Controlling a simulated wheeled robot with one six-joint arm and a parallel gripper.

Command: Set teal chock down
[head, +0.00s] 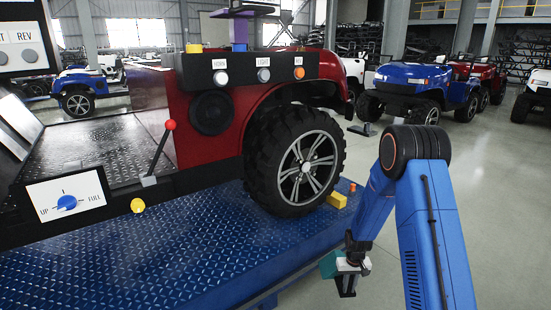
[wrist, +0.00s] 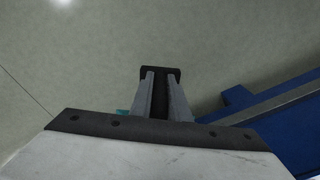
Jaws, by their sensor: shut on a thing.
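The teal chock (head: 329,265) shows in the head view at the left side of my gripper (head: 348,290), just off the right edge of the blue platform. My gripper is shut on it. In the wrist view only a sliver of the teal chock (wrist: 122,112) shows beside the left finger, and the rest is hidden. My gripper (wrist: 160,75) points down past the platform's edge, with grey floor beyond it. I cannot tell how high the chock is above the floor.
The blue platform (head: 150,240) carries a red vehicle with a black tyre (head: 262,165). A yellow chock (head: 337,200) sits by that tyre. A control panel (head: 65,205) and a red-knobbed lever (head: 162,150) are at left. The floor (head: 500,200) at right is open.

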